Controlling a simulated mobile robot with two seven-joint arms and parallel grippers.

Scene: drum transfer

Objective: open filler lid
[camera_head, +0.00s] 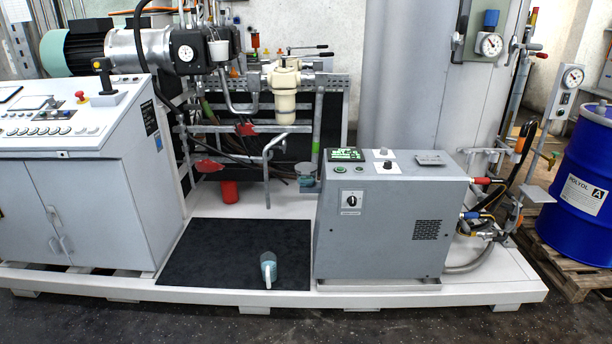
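Neither of my grippers is in view. I cannot tell for certain which part is the filler lid. A cream filter-like housing (285,102) with a capped top stands upright among the pipes at the back centre. A small teal-grey cup-shaped fitting (307,180) sits low on the skid, just left of the grey cabinet; whether it has a lid is too small to tell.
A grey cabinet (378,240) stands right of the mat, and a control console (100,200) stands left. Pipes and a red container (229,191) are behind the mat. A blue drum (583,185) stands on a pallet at far right. Most of the mat is clear.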

